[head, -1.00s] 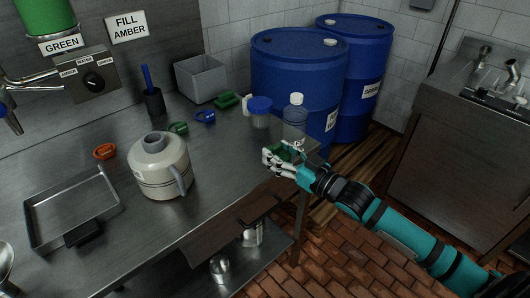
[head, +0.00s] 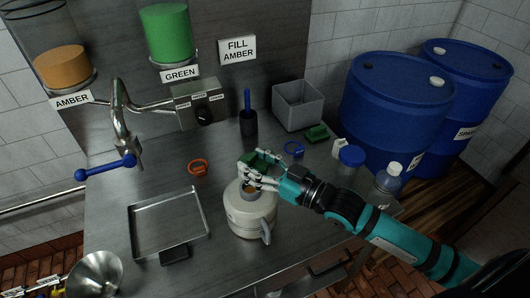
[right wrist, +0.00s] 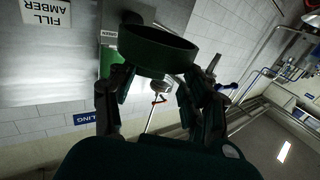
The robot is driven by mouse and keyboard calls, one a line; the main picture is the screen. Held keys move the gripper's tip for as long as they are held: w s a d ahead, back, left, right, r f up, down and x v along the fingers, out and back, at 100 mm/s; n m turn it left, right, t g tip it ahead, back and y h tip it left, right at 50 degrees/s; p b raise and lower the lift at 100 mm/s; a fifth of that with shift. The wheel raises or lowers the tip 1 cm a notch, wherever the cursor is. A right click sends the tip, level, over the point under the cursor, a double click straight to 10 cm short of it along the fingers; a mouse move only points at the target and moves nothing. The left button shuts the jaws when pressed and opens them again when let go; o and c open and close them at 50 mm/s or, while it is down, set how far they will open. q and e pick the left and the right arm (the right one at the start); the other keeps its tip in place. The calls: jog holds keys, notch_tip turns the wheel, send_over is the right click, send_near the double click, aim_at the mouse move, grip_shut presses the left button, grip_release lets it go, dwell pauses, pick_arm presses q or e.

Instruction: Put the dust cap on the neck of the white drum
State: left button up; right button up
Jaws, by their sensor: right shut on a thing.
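The white drum (head: 250,218), a cream jug-like vessel with a side handle, stands upright on the steel bench in the head view. Its short open neck (head: 248,194) is partly covered by my right fingers. My right gripper (head: 258,172) is just above and behind the neck, shut on a dark green round cap. The cap (right wrist: 158,50) shows clearly between the fingers in the right wrist view. In the head view, green (head: 264,158) shows at the fingertips. I cannot tell whether the cap touches the neck. My left gripper is not in view.
An orange ring (head: 198,167) and a blue ring (head: 293,149) lie on the bench. A shallow steel tray (head: 132,240) is left of the drum.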

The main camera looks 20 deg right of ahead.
jog(key=shift+w+a+r+y, duration=0.25)
jog(key=shift+a+r+y, duration=0.05)
jog(key=shift+a, duration=0.2)
jog(key=shift+s+r, duration=0.1)
jog(key=shift+s, duration=0.2)
jog(key=shift+w+p, duration=0.1)
jog(key=shift+p, duration=0.2)
jog(key=shift+f+b, duration=0.85)
jog(key=shift+f, duration=0.35)
jog(key=shift+f+b, duration=0.8)
jog(key=shift+f, duration=0.55)
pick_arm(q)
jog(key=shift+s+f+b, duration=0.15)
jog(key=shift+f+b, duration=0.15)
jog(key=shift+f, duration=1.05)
pick_arm(e)
jog(key=shift+f, duration=0.5)
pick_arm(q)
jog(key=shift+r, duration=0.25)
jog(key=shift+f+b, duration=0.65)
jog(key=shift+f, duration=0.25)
pick_arm(e)
jog(key=shift+f, duration=1.5)
